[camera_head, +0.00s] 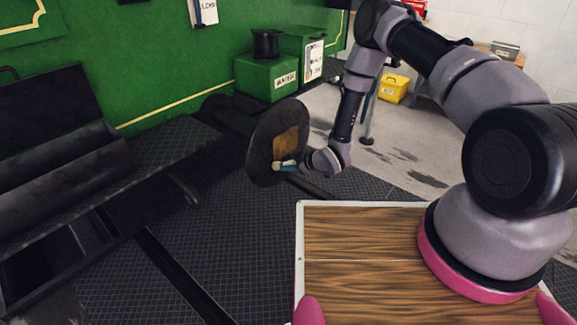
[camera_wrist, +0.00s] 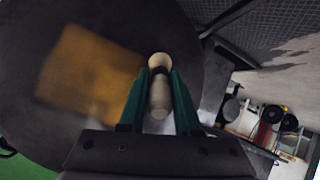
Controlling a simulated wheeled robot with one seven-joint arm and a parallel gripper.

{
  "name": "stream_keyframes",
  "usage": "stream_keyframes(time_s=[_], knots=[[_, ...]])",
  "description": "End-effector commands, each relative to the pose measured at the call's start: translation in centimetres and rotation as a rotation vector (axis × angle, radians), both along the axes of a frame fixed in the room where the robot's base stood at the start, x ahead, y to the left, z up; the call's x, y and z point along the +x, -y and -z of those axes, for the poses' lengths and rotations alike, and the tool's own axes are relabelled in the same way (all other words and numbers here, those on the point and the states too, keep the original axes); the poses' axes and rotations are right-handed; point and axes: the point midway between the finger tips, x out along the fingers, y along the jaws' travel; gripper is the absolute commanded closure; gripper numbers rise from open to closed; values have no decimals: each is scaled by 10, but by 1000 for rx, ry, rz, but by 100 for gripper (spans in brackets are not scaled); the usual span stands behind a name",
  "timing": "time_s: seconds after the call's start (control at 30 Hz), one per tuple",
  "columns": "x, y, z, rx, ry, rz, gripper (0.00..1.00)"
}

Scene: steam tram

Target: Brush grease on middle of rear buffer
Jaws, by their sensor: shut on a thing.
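The rear buffer (camera_head: 259,152) is a large round dark disc at the end of the tram, in the middle of the head view. A yellow-brown patch of grease (camera_head: 288,141) covers part of its face. In the wrist view the disc (camera_wrist: 85,25) fills the left side, with the patch (camera_wrist: 88,70) left of my gripper. My gripper (camera_head: 286,166) is at the lower part of the disc's face. Its green fingers (camera_wrist: 160,85) are shut on a pale brush (camera_wrist: 160,97). The brush's rounded end is close to the disc; whether it touches is unclear.
The green tram side (camera_head: 150,50) runs along the left, with dark steps (camera_head: 150,150) below. A green box (camera_head: 266,78) carries a black pot (camera_head: 266,43). A yellow box (camera_head: 394,88) stands behind my arm. Patterned dark floor (camera_head: 240,230) lies clear below the buffer.

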Motion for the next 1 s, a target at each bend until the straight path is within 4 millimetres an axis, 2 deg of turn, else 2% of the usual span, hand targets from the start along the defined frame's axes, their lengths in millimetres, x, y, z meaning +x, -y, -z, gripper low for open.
stream_keyframes(time_s=[0.4, 0.63, 1.0], knots=[[26, 23, 0, 0, 0, 3, 100], [31, 27, 0, 0, 1, 2, 100], [56, 45, 0, 0, 0, 2, 100]])
